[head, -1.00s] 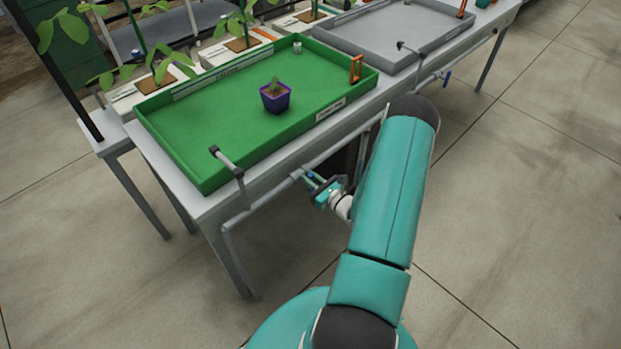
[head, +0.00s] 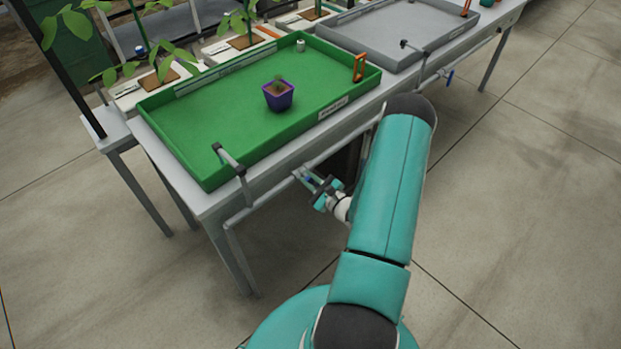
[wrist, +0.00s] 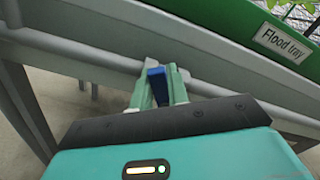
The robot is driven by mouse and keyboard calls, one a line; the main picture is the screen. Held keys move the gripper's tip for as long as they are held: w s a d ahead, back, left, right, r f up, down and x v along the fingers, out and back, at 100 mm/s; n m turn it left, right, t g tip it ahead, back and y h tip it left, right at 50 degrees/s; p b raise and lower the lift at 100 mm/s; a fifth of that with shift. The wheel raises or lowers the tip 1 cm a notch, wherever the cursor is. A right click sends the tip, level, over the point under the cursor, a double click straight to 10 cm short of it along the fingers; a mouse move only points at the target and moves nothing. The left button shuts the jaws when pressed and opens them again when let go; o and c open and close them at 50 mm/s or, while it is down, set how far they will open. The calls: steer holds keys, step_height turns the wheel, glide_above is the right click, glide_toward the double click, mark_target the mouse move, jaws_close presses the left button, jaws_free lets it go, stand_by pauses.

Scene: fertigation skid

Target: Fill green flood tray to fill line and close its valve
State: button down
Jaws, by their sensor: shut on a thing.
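The green flood tray (head: 215,130) lies on the bench, and its near wall with a "Flood tray" label (wrist: 283,44) shows in the wrist view. A grey spout (head: 228,158) reaches over the tray's near left rim from the pipe below. The valve's blue handle (wrist: 157,86) sits on this pipe below the tray. My gripper (head: 313,184) is at the valve, and in the wrist view its two green fingers (wrist: 159,92) are shut on the blue handle from both sides. I cannot make out water or its level in the tray.
A purple pot (head: 278,95) with a small plant stands in the green tray, and an orange clip (head: 358,68) is on its right rim. A grey tray (head: 395,35) with its own blue valve (head: 447,77) lies beyond. Floor at right is clear.

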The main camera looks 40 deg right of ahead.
steer(key=shift+a+f+n, duration=0.1)
steer(key=shift+n, duration=0.4)
steer(key=c, duration=1.4)
jaws_free()
steer(key=shift+o, duration=0.2)
steer(key=shift+s, duration=0.1)
steer(key=s, duration=1.3)
steer(key=shift+s, duration=0.35)
